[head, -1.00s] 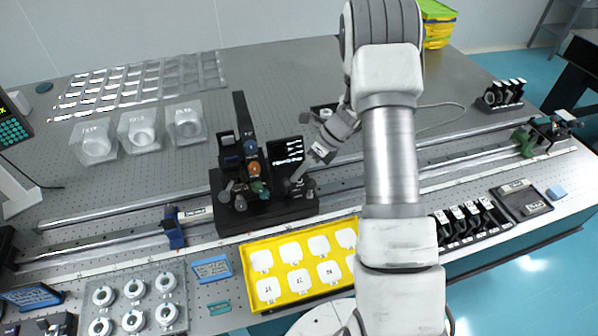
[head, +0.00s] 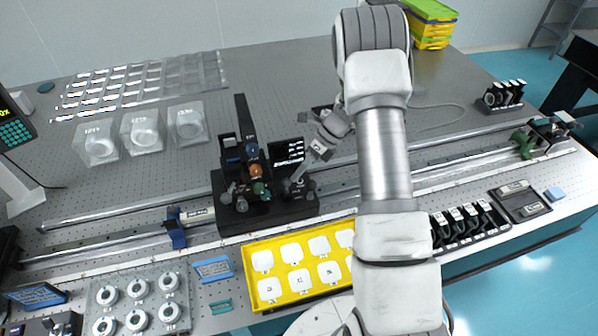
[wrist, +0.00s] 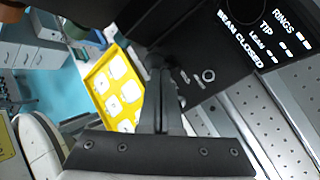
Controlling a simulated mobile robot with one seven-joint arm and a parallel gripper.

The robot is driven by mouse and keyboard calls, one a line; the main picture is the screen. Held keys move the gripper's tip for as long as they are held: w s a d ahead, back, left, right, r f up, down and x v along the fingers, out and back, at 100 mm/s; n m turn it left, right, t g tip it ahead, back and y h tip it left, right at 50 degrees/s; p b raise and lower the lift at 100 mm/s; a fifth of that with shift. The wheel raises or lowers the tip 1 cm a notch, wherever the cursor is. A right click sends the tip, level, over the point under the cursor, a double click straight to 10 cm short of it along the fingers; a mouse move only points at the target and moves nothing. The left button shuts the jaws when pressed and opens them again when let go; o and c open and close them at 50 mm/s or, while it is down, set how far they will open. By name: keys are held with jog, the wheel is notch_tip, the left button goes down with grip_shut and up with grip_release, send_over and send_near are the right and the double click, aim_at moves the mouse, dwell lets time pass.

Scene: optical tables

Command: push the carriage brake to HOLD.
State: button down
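The black carriage (head: 268,219) sits across the rails at the middle of the table, with a tall dark post and blue, orange and green knobs on its left part. My gripper (head: 297,184) reaches down to the carriage's right part, just below its small display. In the wrist view my gripper (wrist: 159,66) shows its two dark fingers together, with nothing clearly between them. A round metal fitting (wrist: 208,75) and small pale marks lie right of the fingertips on the carriage. I cannot pick out the brake lever or read a HOLD mark; the fingers may hide it.
The display (wrist: 244,40) reads "BEAM CLOSED" close to my gripper. A yellow tray (head: 284,303) with white pieces lies in front of the carriage. A blue rail clamp (head: 176,229) stands to the left. Clear boxes (head: 140,132) stand behind left.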

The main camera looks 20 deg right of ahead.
jog(key=shift+w+g+p, duration=0.3)
jog(key=shift+g+p, duration=0.1)
dwell(0.3)
jog(key=shift+w+f, duration=0.2)
jog(key=shift+w, duration=0.55)
jog(key=shift+r+p, duration=0.15)
jog(key=shift+p, duration=0.15)
jog(key=shift+r+p, duration=0.5)
jog(key=shift+r, duration=0.2)
jog(key=d+f+v, duration=0.1)
jog(key=v, duration=1.2)
jog(key=shift+d, duration=0.35)
